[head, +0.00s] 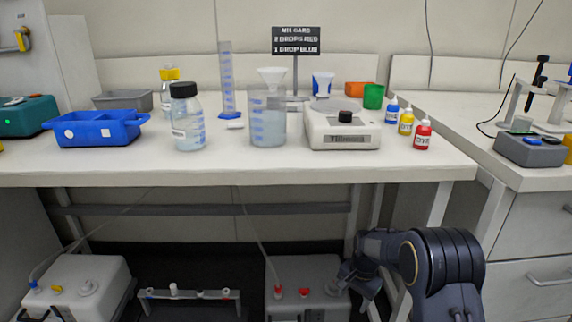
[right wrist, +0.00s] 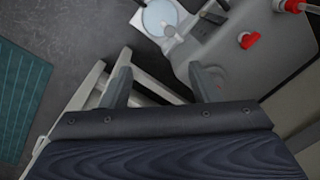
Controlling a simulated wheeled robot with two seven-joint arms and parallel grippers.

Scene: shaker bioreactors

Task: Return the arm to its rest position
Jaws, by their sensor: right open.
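My right arm (head: 445,262) is bent low in front of the bench at the lower right of the head view. My right gripper (head: 358,283) hangs below the benchtop, near the right side of a grey box-shaped unit (head: 290,278) under the bench. In the right wrist view my right gripper (right wrist: 162,84) has its two fingers wide apart with nothing between them. The grey unit (right wrist: 245,60) with red fittings lies beyond the right finger there. My left arm and gripper are not in view.
The white bench (head: 250,170) edge is above my right gripper. It carries bottles, a blue tray (head: 97,129), a beaker (head: 267,122) and a stirrer (head: 342,130). A drawer cabinet (head: 535,225) stands right of my arm. A low rack (head: 190,296) sits left of the grey unit.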

